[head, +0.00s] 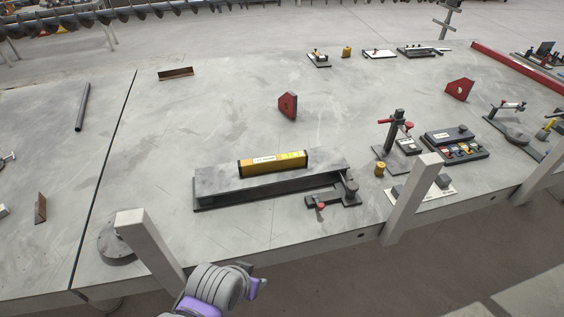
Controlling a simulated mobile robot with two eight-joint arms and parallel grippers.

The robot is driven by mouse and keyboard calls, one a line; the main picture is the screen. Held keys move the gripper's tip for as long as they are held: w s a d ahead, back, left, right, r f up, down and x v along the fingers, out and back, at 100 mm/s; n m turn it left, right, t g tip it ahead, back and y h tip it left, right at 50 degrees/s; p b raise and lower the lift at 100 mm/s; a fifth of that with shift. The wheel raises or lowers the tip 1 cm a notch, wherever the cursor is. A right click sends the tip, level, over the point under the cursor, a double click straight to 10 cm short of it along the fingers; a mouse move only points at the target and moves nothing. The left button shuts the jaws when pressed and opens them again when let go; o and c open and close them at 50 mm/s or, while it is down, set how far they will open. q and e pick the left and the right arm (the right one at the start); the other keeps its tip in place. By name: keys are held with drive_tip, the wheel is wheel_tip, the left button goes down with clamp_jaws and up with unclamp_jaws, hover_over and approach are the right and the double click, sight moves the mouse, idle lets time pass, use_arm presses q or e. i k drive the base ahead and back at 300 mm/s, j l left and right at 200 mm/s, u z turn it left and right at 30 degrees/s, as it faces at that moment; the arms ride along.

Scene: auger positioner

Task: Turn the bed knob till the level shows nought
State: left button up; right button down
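A long grey bed (222,181) lies on the large steel table, with a dark base below it. A yellow level (290,159) with black ends and a pale label lies on top of the bed. Its reading is too small to make out. A dark round knob-like part (350,188) stands at the bed's right end. A small red knob (320,206) sits on a dark bracket in front of it. I cannot tell which of these is the bed knob. Neither gripper's fingers can be made out; a grey and purple part of my arm shows at the bottom, apart from the bed.
Pale square posts (150,245) and (412,198) rise at the table's front edge. A yellow cylinder (379,169), a red-handled clamp stand (396,135) and dark trays (455,143) stand right of the bed. A red block (288,105) is behind it. The table's middle is largely clear.

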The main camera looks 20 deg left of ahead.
sight(352, 187)
drive_tip(key=i+u, duration=0.35)
drive_tip(key=u, duration=0.15)
drive_tip(key=i+l+u, duration=0.15)
drive_tip(key=i+u, duration=0.3)
drive_tip(key=k, duration=0.1)
